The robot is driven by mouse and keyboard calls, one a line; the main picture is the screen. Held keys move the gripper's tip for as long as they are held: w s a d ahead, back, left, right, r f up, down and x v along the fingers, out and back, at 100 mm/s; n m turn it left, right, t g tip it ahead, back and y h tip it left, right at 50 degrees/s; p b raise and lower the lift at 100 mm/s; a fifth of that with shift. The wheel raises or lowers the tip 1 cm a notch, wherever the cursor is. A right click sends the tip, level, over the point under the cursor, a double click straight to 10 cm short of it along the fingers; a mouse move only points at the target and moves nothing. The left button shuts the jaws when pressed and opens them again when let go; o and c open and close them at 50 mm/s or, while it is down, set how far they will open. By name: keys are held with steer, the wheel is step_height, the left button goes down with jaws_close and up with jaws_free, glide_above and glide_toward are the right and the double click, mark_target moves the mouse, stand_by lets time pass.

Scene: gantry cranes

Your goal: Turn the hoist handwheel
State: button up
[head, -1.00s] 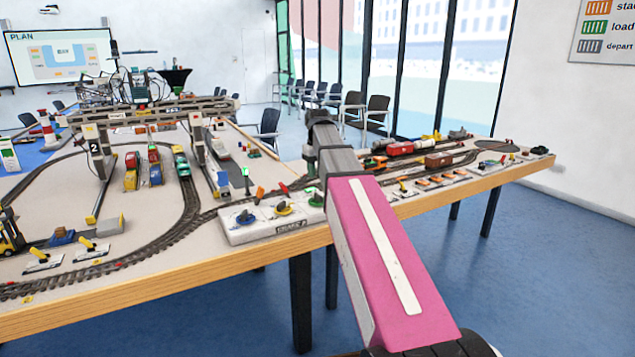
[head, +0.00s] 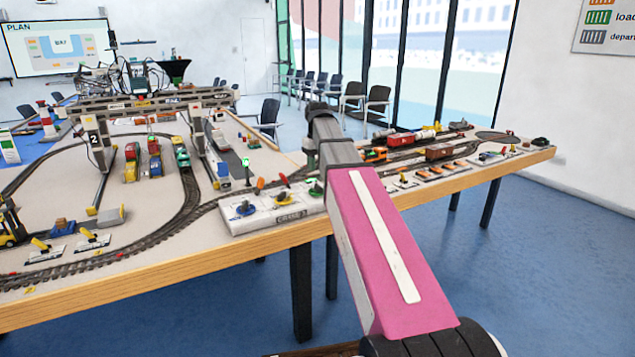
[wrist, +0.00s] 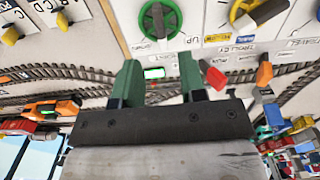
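The control panel (head: 262,223), marked CRANE 2, lies at the table's near edge in the head view. It bears blue (head: 243,210), yellow (head: 283,197) and green (head: 315,187) handwheels. In the wrist view the green handwheel (wrist: 160,20) is at the top, with "UP" printed beside it; the yellow handwheel (wrist: 256,12) is to its right. My arm partly hides this area in the head view.
A red lever (wrist: 215,77) and an orange lever (wrist: 264,74) stand close to the right finger. A small lit green lamp (wrist: 155,73) shows between the fingers. Model track (head: 150,238), wagons (head: 438,152) and a gantry crane (head: 150,103) fill the table.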

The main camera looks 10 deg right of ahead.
mark_target(318, 185)
step_height(318, 185, down, 8)
steer(key=shift+f, duration=0.1)
stand_by(0.4)
jaws_close()
